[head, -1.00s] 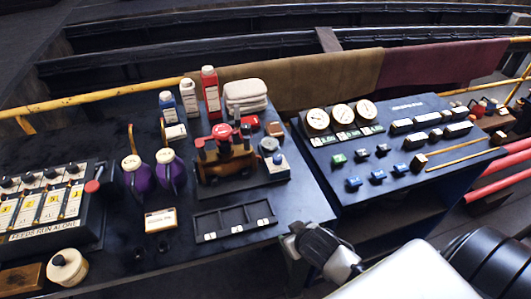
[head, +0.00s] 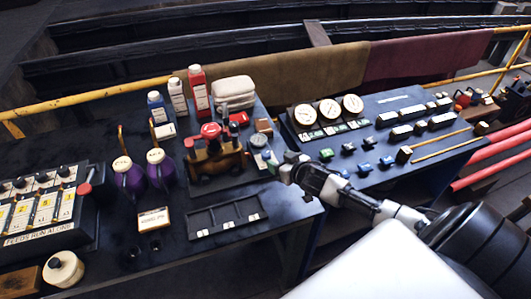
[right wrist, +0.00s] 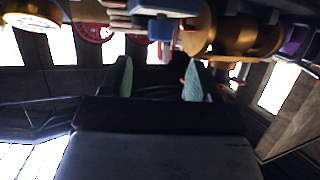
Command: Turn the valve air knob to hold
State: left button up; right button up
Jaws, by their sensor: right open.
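A round pale knob (head: 258,141) stands beside the small red and brass engine (head: 213,158) in the head view. It may be the valve air knob; its label is too small to read. A small blue box with a white face (head: 268,157) is just below it, partly hidden by my gripper. My right gripper (head: 282,164) is open and empty, close to the right of this box. In the right wrist view, its two green-grey fingertips (right wrist: 160,80) stand apart, below a blue block (right wrist: 168,6) and the brass cylinder (right wrist: 200,28). My left gripper is not in view.
A black three-slot tray (head: 228,217) lies in front of the engine. Purple oil cans (head: 160,170) and bottles (head: 199,90) stand left and behind. The right-hand panel (head: 400,105) carries gauges, blue and green blocks beside my right arm.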

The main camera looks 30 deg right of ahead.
aim_at(268, 154)
jog(key=x, duration=0.8)
jog(key=shift+w+f, duration=0.15)
jog(key=shift+w, duration=0.1)
jog(key=c, duration=0.9)
